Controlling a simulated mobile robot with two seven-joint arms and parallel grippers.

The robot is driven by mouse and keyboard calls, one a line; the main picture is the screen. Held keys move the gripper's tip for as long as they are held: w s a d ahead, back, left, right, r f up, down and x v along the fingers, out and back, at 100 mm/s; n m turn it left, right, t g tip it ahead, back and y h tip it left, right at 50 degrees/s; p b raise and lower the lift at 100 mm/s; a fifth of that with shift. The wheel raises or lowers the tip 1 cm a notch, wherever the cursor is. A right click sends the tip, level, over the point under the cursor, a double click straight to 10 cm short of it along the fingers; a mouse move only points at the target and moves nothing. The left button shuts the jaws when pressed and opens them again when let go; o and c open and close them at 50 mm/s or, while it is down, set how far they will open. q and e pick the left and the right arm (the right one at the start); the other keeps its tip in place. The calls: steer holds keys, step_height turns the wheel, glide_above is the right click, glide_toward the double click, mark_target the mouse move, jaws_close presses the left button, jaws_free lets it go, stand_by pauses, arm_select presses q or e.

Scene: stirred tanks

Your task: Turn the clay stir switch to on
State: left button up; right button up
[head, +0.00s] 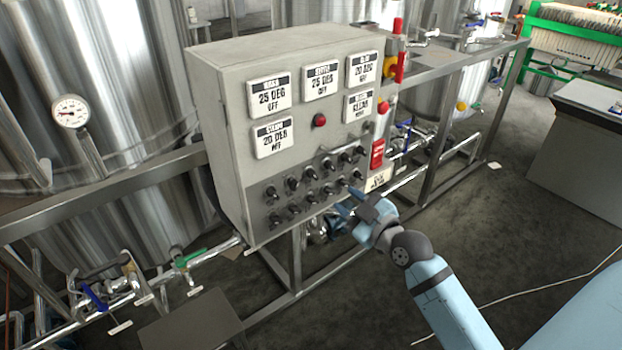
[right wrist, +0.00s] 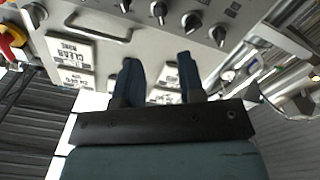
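The grey control box (head: 222,120) carries two rows of black rotary switches (head: 311,173) on the lower part of its front. The labels by the switches are too small to read, so I cannot tell which one is the clay stir switch. My right gripper (head: 351,201) is just in front of and below the right end of the lower row. In the right wrist view its two blue fingers (right wrist: 159,72) are apart with nothing between them. Several switches (right wrist: 190,22) show beyond the fingertips, apart from them. My left gripper is not in view.
Several white displays (head: 268,95) and a red lamp (head: 319,120) sit above the switches. A bar handle (right wrist: 98,30) crosses the panel. A red box (head: 377,153) and steel frame rails (head: 440,130) stand right of the box. Floor at right is mostly open.

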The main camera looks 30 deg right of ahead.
mark_target(315, 176)
steer(key=w, duration=0.7)
steer(key=w+a, duration=0.1)
steer(key=w, duration=0.3)
jaws_close()
